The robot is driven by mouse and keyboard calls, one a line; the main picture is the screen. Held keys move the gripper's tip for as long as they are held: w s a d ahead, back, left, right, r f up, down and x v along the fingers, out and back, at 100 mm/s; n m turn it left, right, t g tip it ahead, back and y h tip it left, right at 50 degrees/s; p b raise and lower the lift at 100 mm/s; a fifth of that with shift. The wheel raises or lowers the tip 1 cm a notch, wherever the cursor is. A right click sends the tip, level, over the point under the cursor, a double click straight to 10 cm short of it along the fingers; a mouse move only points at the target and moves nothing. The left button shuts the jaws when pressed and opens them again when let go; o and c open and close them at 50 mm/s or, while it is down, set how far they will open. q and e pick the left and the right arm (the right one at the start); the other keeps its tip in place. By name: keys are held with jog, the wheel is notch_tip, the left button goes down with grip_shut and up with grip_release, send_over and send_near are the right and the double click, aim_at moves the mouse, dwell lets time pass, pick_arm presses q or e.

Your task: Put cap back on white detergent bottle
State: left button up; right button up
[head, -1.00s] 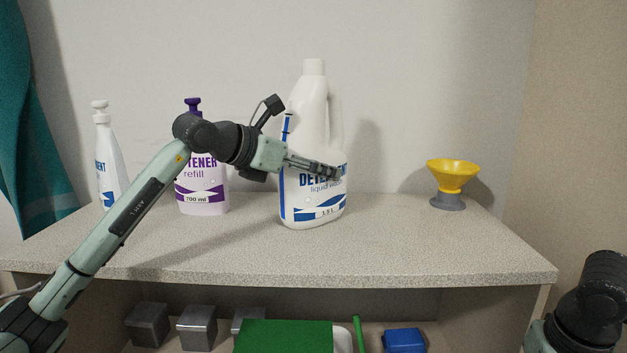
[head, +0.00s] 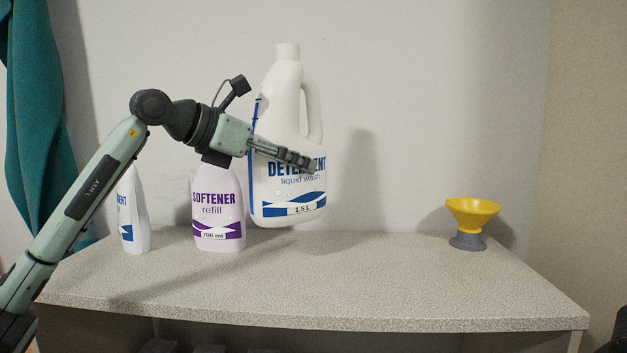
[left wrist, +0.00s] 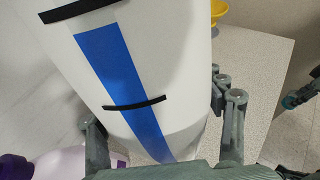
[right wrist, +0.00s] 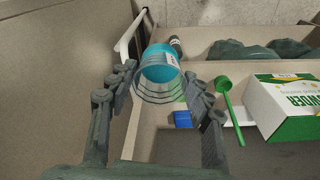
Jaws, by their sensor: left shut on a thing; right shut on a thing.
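My left gripper (head: 310,165) is shut around the white detergent bottle (head: 290,140), which is lifted off the counter and slightly tilted. In the left wrist view the bottle (left wrist: 60,70), with its blue stripe, is between the fingers of the gripper (left wrist: 165,125). The bottle's white top (head: 288,50) points up; no turquoise cap is on it. In the right wrist view my right gripper (right wrist: 162,80) is shut on a turquoise, cup-shaped cap (right wrist: 160,65), partly see-through, between its fingertips. The right gripper does not show in the head view.
A softener bottle (head: 217,205) and a white bottle (head: 135,215) stand left on the counter (head: 340,295). A yellow funnel (head: 472,213) stands right; the counter between is clear. Below my right gripper are a powder box (right wrist: 285,110), green scoop (right wrist: 228,95) and blue block (right wrist: 182,118).

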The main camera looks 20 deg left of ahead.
pick_arm(q)
jog(key=shift+s+a+r, duration=1.15)
jog(key=shift+a+r, duration=0.25)
jog(key=shift+a, duration=0.05)
